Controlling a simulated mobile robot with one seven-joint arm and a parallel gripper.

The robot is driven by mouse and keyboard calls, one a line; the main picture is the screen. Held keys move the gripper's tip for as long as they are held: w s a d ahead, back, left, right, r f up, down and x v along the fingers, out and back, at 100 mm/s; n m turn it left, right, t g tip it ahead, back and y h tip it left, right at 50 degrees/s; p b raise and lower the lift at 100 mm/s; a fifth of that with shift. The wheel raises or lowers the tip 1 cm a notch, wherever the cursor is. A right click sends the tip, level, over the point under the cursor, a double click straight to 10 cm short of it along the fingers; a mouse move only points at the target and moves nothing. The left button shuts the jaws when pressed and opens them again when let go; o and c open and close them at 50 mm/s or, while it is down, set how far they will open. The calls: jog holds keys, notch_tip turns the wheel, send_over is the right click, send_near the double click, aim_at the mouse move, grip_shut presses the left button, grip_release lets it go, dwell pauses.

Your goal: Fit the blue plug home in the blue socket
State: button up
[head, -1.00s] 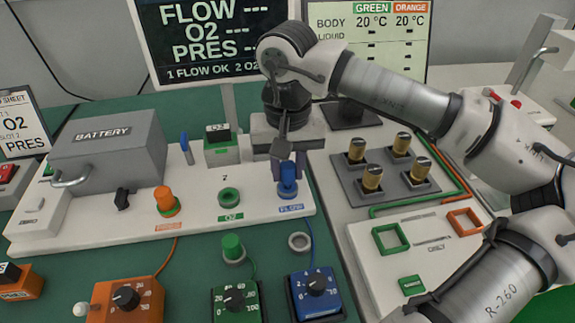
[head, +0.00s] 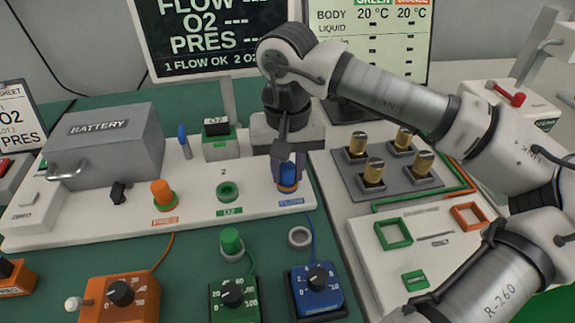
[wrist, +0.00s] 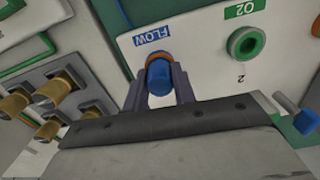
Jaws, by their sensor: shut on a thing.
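The blue plug (head: 288,174) stands upright at the blue socket position marked FLOW (head: 291,202), at the right end of the white panel. My gripper (head: 288,170) is shut on the plug from above and behind. In the wrist view the plug (wrist: 159,78) sits between the two fingers (wrist: 159,88), with an orange-brown ring (wrist: 158,56) at its base beside the FLOW label. The socket itself is mostly hidden by the plug, so I cannot tell how deep the plug sits. A blue cable (head: 310,232) runs down to the blue dial box (head: 317,289).
Left of it are the empty green O2 socket (head: 228,191) and the orange plug (head: 162,193) in its place. A green plug (head: 231,242) and an empty grey ring holder (head: 300,237) are in front. Gold-topped posts (head: 374,171) stand to the right.

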aim_at(287, 166)
jog(key=shift+f, duration=0.2)
jog(key=o, duration=1.1)
jog(key=shift+r, duration=0.1)
jog(key=shift+c, duration=0.2)
notch_tip(287, 166, up, 14)
